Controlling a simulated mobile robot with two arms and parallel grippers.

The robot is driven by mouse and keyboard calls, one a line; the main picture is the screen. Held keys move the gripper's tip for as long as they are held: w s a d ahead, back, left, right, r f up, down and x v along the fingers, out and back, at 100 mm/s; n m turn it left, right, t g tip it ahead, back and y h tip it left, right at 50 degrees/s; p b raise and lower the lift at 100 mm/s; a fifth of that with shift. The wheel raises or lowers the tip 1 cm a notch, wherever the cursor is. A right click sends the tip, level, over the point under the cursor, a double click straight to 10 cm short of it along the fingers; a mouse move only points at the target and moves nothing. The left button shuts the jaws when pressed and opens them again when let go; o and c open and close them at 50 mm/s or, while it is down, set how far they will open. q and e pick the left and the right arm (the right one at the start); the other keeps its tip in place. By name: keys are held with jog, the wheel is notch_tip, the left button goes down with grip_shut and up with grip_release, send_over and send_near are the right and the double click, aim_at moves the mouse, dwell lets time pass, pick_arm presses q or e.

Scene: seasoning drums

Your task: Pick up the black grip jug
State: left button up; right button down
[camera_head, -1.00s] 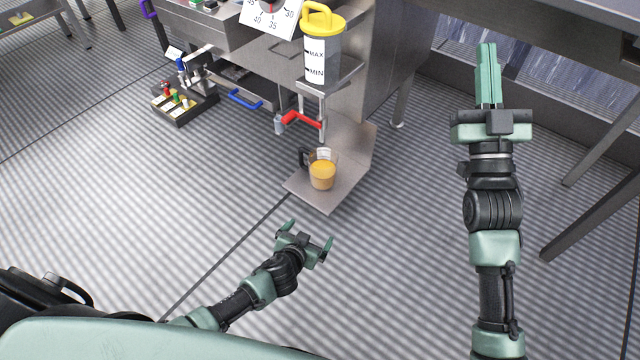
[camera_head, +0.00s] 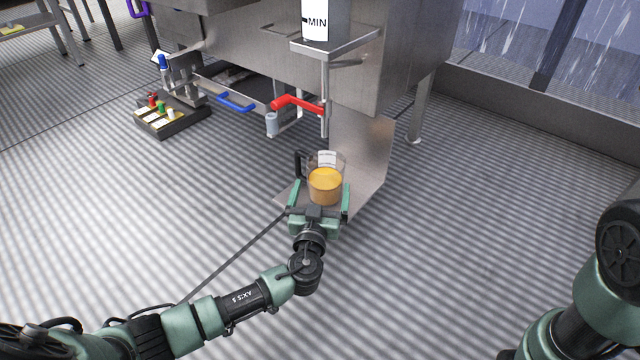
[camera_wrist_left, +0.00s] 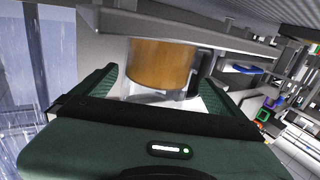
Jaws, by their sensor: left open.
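The jug (camera_head: 325,184) is clear, with orange-brown liquid in it and a black grip (camera_head: 299,165) on its left side. It stands upright on a low metal plate (camera_head: 368,196). My left gripper (camera_head: 320,192) is open, with one finger on each side of the jug's near part. In the left wrist view, the jug (camera_wrist_left: 160,65) is between the open fingers of my left gripper (camera_wrist_left: 152,80), and the black grip (camera_wrist_left: 197,72) is at its right. I cannot tell whether a finger touches the jug. My right arm shows at the right edge, but its gripper is out of view.
A red-handled valve (camera_head: 298,104) and a shelf (camera_head: 335,42) bearing a white container marked MIN (camera_head: 315,22) are above and behind the jug. A blue handle (camera_head: 236,103) and a dark tray of small coloured items (camera_head: 165,115) are to the left.

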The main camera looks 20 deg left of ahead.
aim_at(328, 165)
pick_arm(q)
jog(key=w+b, duration=0.1)
jog(key=w, duration=0.1)
jog(key=w+b, duration=0.2)
jog(key=shift+w+a+r, duration=0.2)
jog(key=shift+w, duration=0.15)
jog(key=shift+w+a+r, duration=0.1)
jog(key=shift+w, duration=0.2)
jog(key=c, duration=1.6)
jog(key=shift+r, duration=0.1)
jog(key=c, duration=0.5)
jog(key=shift+o, duration=0.2)
jog(key=shift+r, duration=0.15)
